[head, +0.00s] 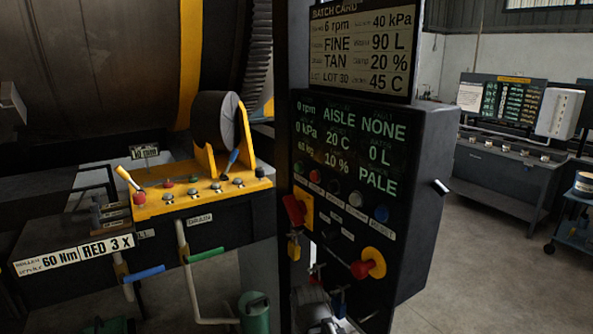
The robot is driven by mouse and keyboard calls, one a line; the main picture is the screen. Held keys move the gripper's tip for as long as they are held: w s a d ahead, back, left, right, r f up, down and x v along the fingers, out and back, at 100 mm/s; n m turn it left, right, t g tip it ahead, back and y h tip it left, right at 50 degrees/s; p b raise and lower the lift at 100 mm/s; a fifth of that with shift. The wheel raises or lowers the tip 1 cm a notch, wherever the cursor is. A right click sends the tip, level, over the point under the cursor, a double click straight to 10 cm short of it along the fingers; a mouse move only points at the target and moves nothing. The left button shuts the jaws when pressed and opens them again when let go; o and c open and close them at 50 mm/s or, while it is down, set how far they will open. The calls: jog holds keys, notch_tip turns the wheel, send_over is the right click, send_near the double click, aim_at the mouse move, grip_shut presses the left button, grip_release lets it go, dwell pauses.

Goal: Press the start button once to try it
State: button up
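A dark control cabinet (411,215) stands right of centre in the head view. Its sloping front has a row of small buttons under a lit display (345,140): a green button (299,167) at the left end, then a red button (315,176), a black button (334,187), a pale button (355,199) and a blue button (381,214). The labels under them are too small to read, so I cannot confirm which is start; the green one is dim.
Below the buttons are a red switch handle (294,209), a yellow padlock (294,246) and a red mushroom button on yellow (367,264). A yellow-topped console (175,205) with levers stands left, before a large drum (90,70). Open floor (465,270) lies right.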

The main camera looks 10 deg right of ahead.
grip_shut()
dwell(0.3)
dwell(1.1)
